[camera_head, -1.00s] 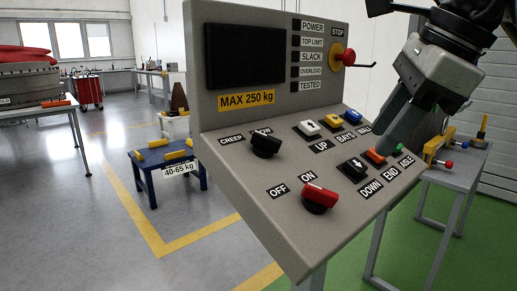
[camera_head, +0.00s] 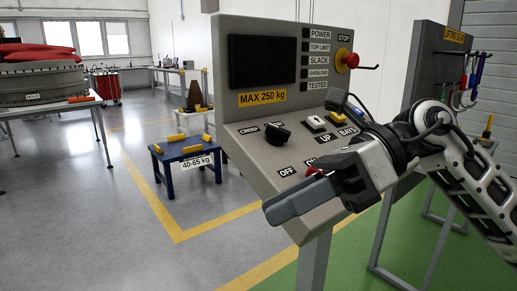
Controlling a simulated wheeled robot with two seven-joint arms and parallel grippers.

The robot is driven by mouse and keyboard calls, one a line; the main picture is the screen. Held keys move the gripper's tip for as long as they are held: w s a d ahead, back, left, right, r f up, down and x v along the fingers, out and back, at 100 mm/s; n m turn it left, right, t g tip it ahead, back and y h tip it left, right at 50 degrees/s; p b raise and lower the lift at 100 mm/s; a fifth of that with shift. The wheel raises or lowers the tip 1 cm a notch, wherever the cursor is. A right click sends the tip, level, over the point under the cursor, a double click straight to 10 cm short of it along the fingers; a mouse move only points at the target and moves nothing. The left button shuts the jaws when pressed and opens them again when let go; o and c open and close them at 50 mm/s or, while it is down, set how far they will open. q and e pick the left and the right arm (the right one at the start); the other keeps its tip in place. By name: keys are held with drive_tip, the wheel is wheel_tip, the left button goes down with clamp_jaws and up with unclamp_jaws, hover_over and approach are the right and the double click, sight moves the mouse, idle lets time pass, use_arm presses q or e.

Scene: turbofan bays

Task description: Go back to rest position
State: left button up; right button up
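My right gripper (camera_head: 280,208) is in front of the lower right part of the grey control panel (camera_head: 262,190), with its fingers pointing left. The fingers look shut together and nothing shows between them. It hides the lower buttons and part of the red OFF/ON knob (camera_head: 314,171). The black CREEP knob (camera_head: 278,134), white UP button (camera_head: 316,122) and yellow button (camera_head: 337,117) stay visible. The red STOP button (camera_head: 347,59) is at the panel's upper right. My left gripper is not in view.
A blue table (camera_head: 185,152) with yellow pieces and a 40-65 kg label stands left of the panel. A work table (camera_head: 92,101) with a grey ring part is at far left. A lifting gear board (camera_head: 425,65) stands right. Open grey floor lies at left.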

drive_tip(key=w+d+f+n+t+p, duration=0.15)
drive_tip(key=f+n+t, duration=0.25)
drive_tip(key=n+t, duration=0.55)
drive_tip(key=w+d+f+n+t+h+p, duration=0.15)
drive_tip(key=w+f+n+t, duration=0.35)
drive_tip(key=n, duration=0.8)
drive_tip(key=d+f+n+t+p, duration=0.1)
drive_tip(key=d+f+n+t, duration=0.15)
drive_tip(key=n+t, duration=0.7)
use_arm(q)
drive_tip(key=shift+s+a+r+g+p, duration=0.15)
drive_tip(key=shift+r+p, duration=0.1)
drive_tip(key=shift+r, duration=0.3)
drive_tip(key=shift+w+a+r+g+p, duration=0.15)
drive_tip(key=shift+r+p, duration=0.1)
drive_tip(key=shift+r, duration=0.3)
use_arm(e)
drive_tip(key=s+d+f+m+g+h, duration=0.2)
drive_tip(key=s+f+m+g+h, duration=0.2)
drive_tip(key=s+f, duration=0.3)
drive_tip(key=s+d+f+m+g+h, duration=0.3)
drive_tip(key=s+f, duration=0.4)
drive_tip(key=f, duration=0.9)
drive_tip(key=m+g+h, duration=0.1)
drive_tip(key=m+g, duration=0.1)
drive_tip(key=shift+f+g, duration=0.3)
drive_tip(key=shift+g, duration=0.1)
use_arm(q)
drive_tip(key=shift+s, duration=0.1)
